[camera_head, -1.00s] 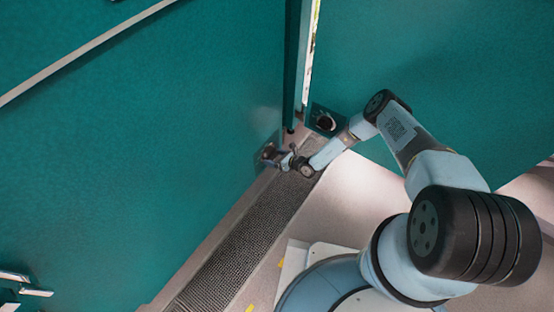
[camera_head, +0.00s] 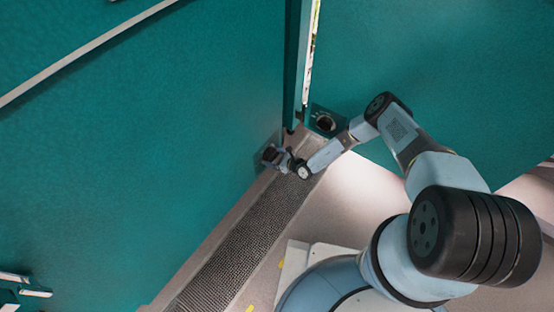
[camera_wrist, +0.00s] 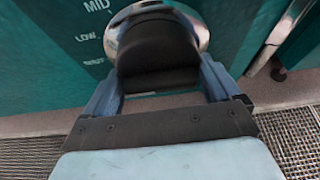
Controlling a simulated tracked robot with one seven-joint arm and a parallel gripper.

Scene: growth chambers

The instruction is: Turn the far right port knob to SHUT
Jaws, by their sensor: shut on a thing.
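A black port knob (camera_wrist: 158,48) with a shiny chrome collar fills the top middle of the wrist view. My gripper (camera_wrist: 160,78) is shut on it, one grey finger on each side. Printed labels (camera_wrist: 90,32) stand left of the knob: MID, LOW, and a lower word too blurred to read surely. I cannot make out a pointer on the knob, so its setting is unclear. In the head view my gripper (camera_head: 278,158) reaches the foot of the left teal wall, beside the corner, and hides most of this knob.
A second dark knob (camera_head: 325,122) sits on a plate on the right teal wall, close to my forearm. A vertical post (camera_head: 292,70) stands at the corner. A dark floor grating (camera_head: 240,235) runs along the left wall. A light rail (camera_head: 85,50) crosses that wall.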

